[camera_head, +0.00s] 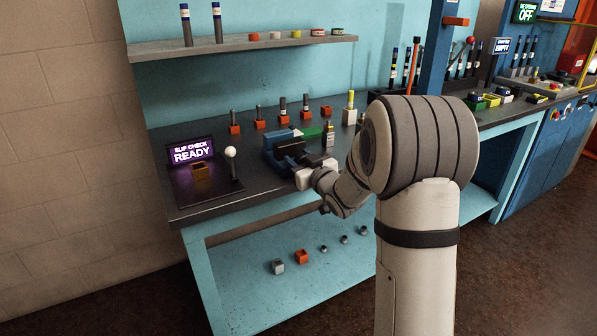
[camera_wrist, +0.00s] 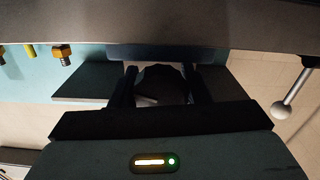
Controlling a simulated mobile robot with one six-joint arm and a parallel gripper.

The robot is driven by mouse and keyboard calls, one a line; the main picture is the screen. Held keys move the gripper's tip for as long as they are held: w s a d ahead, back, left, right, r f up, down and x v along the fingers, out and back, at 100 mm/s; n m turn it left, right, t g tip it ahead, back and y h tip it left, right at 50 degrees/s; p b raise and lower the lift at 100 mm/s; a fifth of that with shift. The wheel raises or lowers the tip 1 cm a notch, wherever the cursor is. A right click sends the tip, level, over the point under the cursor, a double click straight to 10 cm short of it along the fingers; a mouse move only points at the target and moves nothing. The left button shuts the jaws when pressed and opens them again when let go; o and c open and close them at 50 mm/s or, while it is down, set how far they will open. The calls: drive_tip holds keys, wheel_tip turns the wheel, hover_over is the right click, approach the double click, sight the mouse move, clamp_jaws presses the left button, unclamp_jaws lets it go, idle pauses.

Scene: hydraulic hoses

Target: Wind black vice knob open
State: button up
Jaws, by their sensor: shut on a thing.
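The blue vice (camera_head: 284,148) stands on the dark bench top, near its front edge. My gripper (camera_head: 303,178) is at the front of the vice, and my forearm reaches in from the right. In the wrist view the black vice knob (camera_wrist: 160,82) sits between my two dark fingers, and my gripper (camera_wrist: 160,90) is shut on it. The knob looks round with a ridged rim; its lower part is shadowed. In the head view my gripper hides the knob.
Left of the vice are a white-ball lever (camera_head: 231,153) and a lit "SLIP CHECK READY" sign (camera_head: 192,151). Orange holders with upright fittings (camera_head: 283,115) stand behind. A shelf (camera_head: 240,45) hangs above. The lower shelf (camera_head: 280,285) carries several small parts.

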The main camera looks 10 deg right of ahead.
drive_tip(key=shift+n+b, duration=0.35)
drive_tip(key=shift+n, duration=0.25)
drive_tip(key=o, duration=0.7)
drive_tip(key=shift+s, duration=0.1)
drive_tip(key=v, duration=0.7)
drive_tip(key=shift+s, duration=0.25)
